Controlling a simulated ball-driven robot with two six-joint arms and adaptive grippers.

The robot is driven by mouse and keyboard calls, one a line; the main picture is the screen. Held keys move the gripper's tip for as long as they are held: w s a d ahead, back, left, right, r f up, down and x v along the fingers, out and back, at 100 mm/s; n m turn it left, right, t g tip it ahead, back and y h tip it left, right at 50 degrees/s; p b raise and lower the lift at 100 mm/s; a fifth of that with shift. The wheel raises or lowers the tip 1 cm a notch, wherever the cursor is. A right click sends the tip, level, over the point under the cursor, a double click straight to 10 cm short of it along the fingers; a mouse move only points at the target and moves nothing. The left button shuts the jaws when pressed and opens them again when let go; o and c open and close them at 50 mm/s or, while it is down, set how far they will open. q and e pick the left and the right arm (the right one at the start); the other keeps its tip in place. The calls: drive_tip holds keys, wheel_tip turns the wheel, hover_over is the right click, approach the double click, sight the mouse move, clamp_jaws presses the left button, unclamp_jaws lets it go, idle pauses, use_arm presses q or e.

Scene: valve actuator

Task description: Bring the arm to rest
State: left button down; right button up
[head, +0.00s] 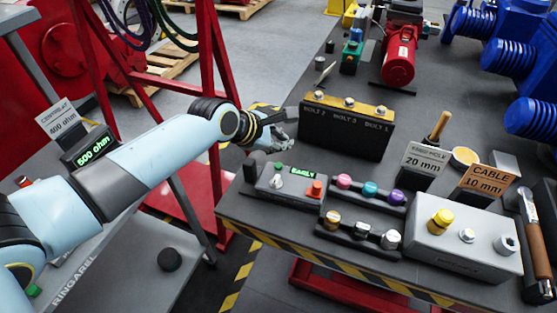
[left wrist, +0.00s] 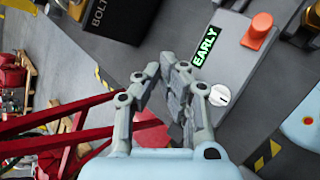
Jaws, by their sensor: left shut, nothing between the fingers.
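My left arm (head: 160,155) comes in from the left in the head view and reaches over the left edge of the workbench. My left gripper (head: 283,127) is shut and empty, above the bench between the bolt block and the control box. In the left wrist view the shut fingers (left wrist: 178,75) show near the middle, with the grey control box (left wrist: 222,70) beyond them. The control box (head: 290,187) carries a green "EARLY" display, a white knob and an orange button. The gripper appears apart from it. My right gripper is in neither view.
A dark bolt block (head: 345,132) with a yellow top stands behind the control box. Racks of coloured knobs (head: 368,190) and a grey box (head: 465,240) stand to the right. A red frame (head: 210,60) rises left of the bench. Open floor (head: 270,45) lies behind.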

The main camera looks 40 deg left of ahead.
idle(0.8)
use_arm(q)
drive_tip(key=s+d+r+m+g+y, duration=0.15)
drive_tip(key=s+r+m, duration=0.25)
drive_tip(key=s+m, duration=0.5)
drive_tip(key=s+r+m+g, duration=0.2)
drive_tip(key=s+r+m, duration=0.2)
drive_tip(key=s+m, duration=0.4)
drive_tip(key=s+d+r+m+g+y, duration=0.15)
drive_tip(key=s+r+m, duration=0.25)
drive_tip(key=s+m, duration=0.5)
wheel_tip(320, 180, down, 38)
drive_tip(key=s+a+g+b, duration=0.1)
drive_tip(key=a+g+b, duration=0.15)
drive_tip(key=b, duration=1.05)
drive_tip(key=s+f+b, duration=0.3)
drive_tip(key=s+f, duration=0.3)
drive_tip(key=f, duration=0.3)
drive_tip(key=s+a+f+b, duration=0.1)
drive_tip(key=s+f+b, duration=0.3)
drive_tip(key=s+f, duration=0.3)
drive_tip(key=s+f+b, duration=0.4)
drive_tip(key=s+f, duration=0.2)
drive_tip(key=f, duration=0.7)
drive_tip(key=shift+s+a+f+n, duration=0.2)
drive_tip(key=shift+s+n, duration=0.1)
drive_tip(key=shift+n, duration=0.1)
